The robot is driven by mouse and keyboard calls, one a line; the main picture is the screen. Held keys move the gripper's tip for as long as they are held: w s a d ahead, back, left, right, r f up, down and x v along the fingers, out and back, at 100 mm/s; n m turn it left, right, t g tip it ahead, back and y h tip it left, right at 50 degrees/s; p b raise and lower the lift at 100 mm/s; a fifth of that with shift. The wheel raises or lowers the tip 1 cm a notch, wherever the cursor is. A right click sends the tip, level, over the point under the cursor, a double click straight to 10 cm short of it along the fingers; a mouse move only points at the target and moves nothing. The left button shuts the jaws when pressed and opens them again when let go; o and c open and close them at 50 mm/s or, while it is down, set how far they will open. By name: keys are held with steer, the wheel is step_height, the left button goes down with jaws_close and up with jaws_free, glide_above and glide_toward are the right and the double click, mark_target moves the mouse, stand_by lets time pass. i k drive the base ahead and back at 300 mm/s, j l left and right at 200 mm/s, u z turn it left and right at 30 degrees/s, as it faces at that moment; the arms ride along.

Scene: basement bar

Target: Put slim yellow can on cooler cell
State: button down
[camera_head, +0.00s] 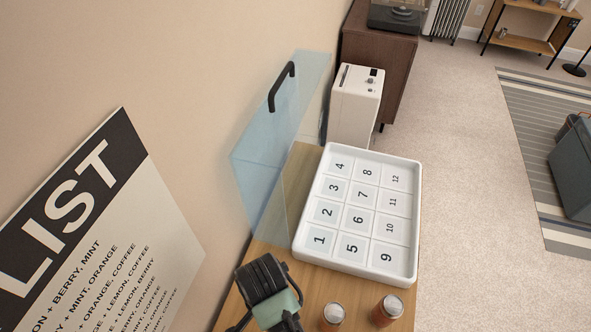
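The cooler is a white tray (299,247) with cells numbered 1 to 12, and all the cells look empty. Its clear bluish lid (262,165) with a black handle stands open on the left. My gripper (266,290) is at the bottom edge, in front of the tray's near left corner. Its black body and a teal part show, but its fingers cannot be made out clearly. Two orange-brown cans with silver tops, a left one (333,317) and a right one (386,311), stand in front of the tray. No slim yellow can is clearly visible.
The wooden counter (318,283) has a narrow free strip before the tray. A wall with a LIST poster (95,220) is on the left. A white appliance (355,105) and a brown cabinet (390,55) stand behind.

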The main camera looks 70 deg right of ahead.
mark_target(390, 228)
steer(key=k+l, duration=0.15)
steer(key=l, duration=0.2)
steer(key=k+l, duration=0.1)
steer(key=l, duration=0.3)
steer(key=k+l, duration=0.15)
steer(key=l, duration=0.2)
steer(key=k+l, duration=0.15)
steer(key=l, duration=0.25)
steer(key=k+l, duration=0.15)
steer(key=l, duration=0.2)
